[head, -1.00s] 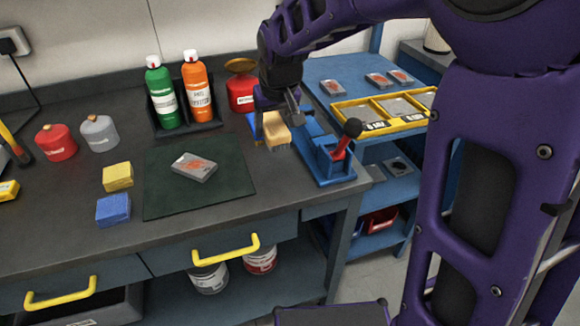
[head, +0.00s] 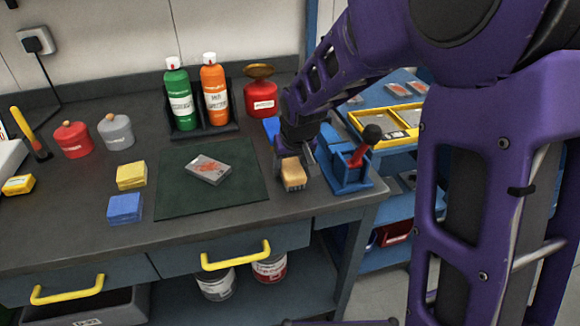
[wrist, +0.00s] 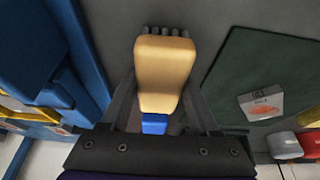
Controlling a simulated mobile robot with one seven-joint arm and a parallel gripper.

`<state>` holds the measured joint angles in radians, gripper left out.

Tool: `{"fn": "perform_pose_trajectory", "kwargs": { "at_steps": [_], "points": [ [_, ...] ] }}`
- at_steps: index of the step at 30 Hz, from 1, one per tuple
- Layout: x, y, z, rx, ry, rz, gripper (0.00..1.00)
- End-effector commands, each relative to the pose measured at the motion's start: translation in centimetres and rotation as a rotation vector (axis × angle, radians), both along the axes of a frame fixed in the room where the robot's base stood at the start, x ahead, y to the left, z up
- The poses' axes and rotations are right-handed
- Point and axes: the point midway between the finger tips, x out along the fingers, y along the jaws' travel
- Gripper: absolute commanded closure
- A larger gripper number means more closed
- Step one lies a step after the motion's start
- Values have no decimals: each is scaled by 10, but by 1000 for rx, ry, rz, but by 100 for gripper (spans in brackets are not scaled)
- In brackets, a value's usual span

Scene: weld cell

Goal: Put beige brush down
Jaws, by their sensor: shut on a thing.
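The beige brush (head: 293,174) has a tan block body and dark bristles at its near end. In the wrist view the beige brush (wrist: 164,70) lies between the two fingers of my gripper (wrist: 160,108), which is shut on it. In the head view my gripper (head: 296,156) is over the bench top, between the dark green mat and the blue clamp fixture. The brush is at or just above the bench surface; I cannot tell if it touches.
The green mat (head: 175,205) holds a grey plate (head: 208,170) with a rust patch. The blue fixture (head: 350,168) with a red, black-knobbed lever stands right of the brush. Yellow (head: 131,175) and blue (head: 124,208) sponges lie left. The bench front edge is near.

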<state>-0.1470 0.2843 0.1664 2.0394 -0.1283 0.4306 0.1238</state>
Motion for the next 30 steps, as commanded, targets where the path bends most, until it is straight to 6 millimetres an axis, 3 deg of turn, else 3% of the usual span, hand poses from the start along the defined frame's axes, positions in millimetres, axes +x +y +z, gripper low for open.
{"fn": "perform_pose_trajectory", "kwargs": {
  "at_steps": [7,8,12,24,30],
  "points": [
    [0,0,-6,0,-1,0,90],
    [0,0,-4,0,0,0,32],
    [-1,1,-5,0,1,1,8],
    [-2,3,-4,1,5,4,8],
    [-7,0,19,2,-1,2,8]
  ]
}}
